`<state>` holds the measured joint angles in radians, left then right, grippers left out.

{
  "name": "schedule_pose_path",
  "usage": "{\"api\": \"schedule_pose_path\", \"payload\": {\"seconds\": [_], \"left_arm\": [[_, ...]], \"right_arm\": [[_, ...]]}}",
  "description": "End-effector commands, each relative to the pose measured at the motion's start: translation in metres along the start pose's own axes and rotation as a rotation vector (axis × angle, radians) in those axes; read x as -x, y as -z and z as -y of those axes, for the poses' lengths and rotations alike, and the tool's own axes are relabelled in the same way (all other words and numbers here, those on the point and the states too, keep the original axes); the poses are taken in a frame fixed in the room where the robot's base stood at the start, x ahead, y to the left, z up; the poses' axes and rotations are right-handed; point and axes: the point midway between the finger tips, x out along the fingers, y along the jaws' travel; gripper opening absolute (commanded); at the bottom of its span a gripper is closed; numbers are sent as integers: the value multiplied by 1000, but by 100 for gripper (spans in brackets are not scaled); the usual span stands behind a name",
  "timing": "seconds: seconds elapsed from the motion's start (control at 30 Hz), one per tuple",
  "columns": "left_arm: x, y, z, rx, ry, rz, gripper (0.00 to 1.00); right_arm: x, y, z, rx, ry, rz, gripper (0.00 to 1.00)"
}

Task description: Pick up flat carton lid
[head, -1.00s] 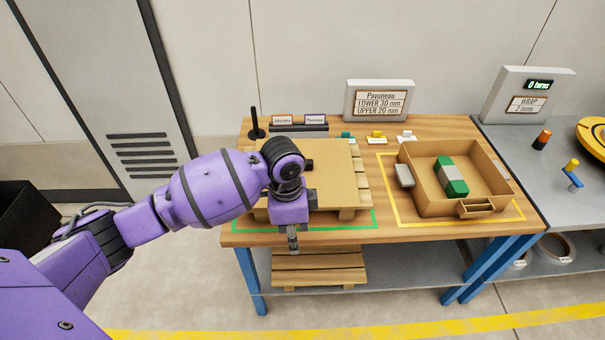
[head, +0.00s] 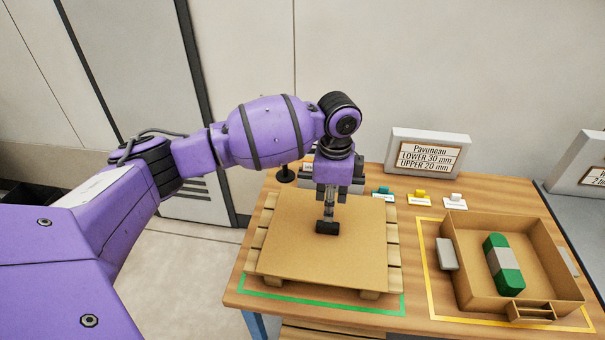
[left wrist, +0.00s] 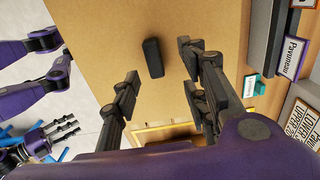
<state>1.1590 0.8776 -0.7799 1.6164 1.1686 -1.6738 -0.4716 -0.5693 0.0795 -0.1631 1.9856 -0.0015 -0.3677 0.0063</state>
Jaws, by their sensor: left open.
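The flat carton lid (head: 290,250) is a thin brown cardboard sheet lying on a wooden pallet. A small black block (head: 327,227) sits on its top, near the middle; the block also shows in the left wrist view (left wrist: 152,58). My left gripper (head: 328,208) points down over the lid, close to the block. In the left wrist view its fingers (left wrist: 160,80) are spread apart with nothing between them, and the block lies a little beyond the tips. My right gripper (left wrist: 66,130) shows small at the lower left of the wrist view, away from the lid.
The pallet (head: 394,255) stands inside a green outline on the wooden table. To its right, an open carton (head: 455,215) holds a green and grey piece. Small coloured items and a sign (head: 430,152) stand along the back.

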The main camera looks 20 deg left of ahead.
Motion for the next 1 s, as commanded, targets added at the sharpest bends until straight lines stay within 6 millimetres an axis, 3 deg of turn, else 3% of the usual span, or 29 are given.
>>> {"api": "schedule_pose_path", "payload": {"seconds": [0.3,0.6,0.8,1.0], "left_arm": [[-31,1,-1,-1,-2,0,41],[-72,2,-3,-1,-1,1,41],[-74,2,-2,-2,0,1,41],[-73,2,-2,-2,1,0,17]], "right_arm": [[6,-21,-3,1,-6,38,40],[2,-11,-3,5,-3,19,40],[2,-9,-2,4,-3,16,40],[2,-10,-1,-2,-3,16,40]]}}
